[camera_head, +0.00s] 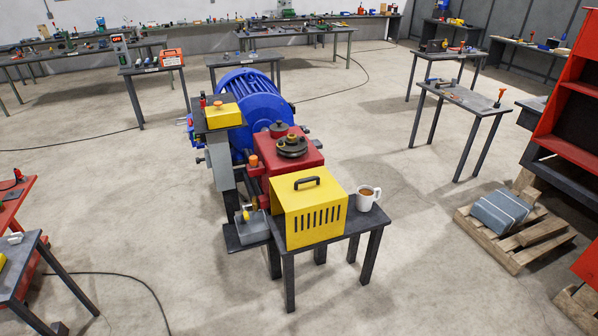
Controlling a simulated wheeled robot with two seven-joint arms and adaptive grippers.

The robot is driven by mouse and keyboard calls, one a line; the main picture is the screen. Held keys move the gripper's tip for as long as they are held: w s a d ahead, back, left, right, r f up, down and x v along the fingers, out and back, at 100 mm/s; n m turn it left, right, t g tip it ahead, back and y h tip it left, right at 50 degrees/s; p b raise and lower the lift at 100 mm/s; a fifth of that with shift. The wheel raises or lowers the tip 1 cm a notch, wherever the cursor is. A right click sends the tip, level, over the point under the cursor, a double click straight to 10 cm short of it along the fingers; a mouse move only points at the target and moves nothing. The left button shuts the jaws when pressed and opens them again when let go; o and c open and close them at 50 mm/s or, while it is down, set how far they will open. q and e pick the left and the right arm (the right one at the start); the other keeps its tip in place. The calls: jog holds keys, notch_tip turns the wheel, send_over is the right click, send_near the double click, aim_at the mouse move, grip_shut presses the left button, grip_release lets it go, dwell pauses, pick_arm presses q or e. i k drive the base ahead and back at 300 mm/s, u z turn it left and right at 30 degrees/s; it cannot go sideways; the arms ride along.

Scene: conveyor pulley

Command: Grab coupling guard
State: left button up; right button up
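A yellow box-shaped cover with a black handle on top and dark vertical slots in its front, which looks like the coupling guard (316,217), sits upright at the near end of the machine, on a small dark table (352,222). What is under or inside it is hidden. A smaller yellow cover with an orange knob (224,116) sits farther back on the machine; I cannot tell for sure which cover the task names. Neither of my grippers is in view, and nothing touches the covers.
A mug of brown drink (367,198) stands just right of the slotted cover. Behind it are a red housing (305,160) with black pulleys (290,146) and a blue motor (255,105). A pallet (517,240) lies at the right. The floor in front is clear except for a cable.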

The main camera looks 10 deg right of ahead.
aim_at(314, 204)
jog(key=i, duration=2.4)
jog(key=z, duration=0.75)
